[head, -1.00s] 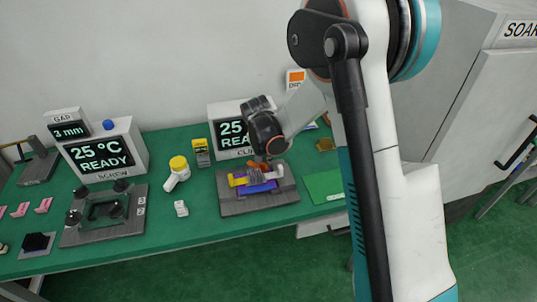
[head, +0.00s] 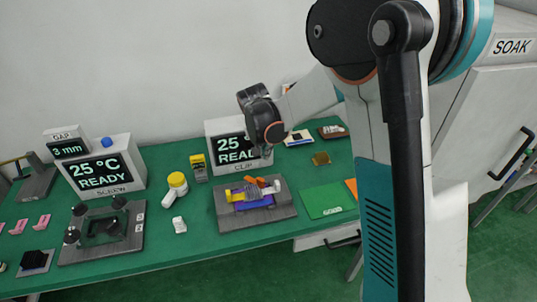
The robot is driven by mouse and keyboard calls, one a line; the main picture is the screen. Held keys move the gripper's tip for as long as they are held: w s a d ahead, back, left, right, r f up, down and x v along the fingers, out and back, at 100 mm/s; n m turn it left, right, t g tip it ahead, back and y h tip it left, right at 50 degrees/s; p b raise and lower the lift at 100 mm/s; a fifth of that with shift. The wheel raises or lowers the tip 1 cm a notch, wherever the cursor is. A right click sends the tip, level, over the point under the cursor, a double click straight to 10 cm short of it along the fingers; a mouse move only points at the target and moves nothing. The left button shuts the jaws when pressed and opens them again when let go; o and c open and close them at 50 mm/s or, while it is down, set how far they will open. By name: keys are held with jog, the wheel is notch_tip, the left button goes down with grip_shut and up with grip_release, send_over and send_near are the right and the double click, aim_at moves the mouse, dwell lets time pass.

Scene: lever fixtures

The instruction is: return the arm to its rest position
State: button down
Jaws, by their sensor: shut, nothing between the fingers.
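My arm reaches in from the right, with its large white and teal links filling the right half of the head view. My dark gripper (head: 274,132) is at the end of the arm, in front of the clip display (head: 228,148), whose readout it partly covers. The gripper is shut and empty. It hangs above the clip fixture (head: 288,212), apart from it. That fixture is a grey plate bearing a purple and yellow block with an orange lever and a white piece.
The screw fixture (head: 72,255) and its display (head: 103,170) stand on the left of the green table (head: 190,245). A yellow-capped white bottle (head: 176,184) lies between. A green GOOD mat (head: 322,203) is at right. The SOAK cabinet (head: 500,110) stands behind my arm.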

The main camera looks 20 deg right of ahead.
jog(key=s+d+r+n+t+y, duration=0.1)
jog(key=s+d+r+n+t, duration=0.15)
jog(key=s+r, duration=1.1)
jog(key=s+r+n+t+y, duration=0.1)
jog(key=s+n, duration=0.3)
jog(key=s, duration=1.3)
jog(key=shift+s+a+r+n+t, duration=0.2)
jog(key=shift+a+r+n+t, duration=0.05)
jog(key=shift+r+n+t, duration=0.1)
dwell(0.5)
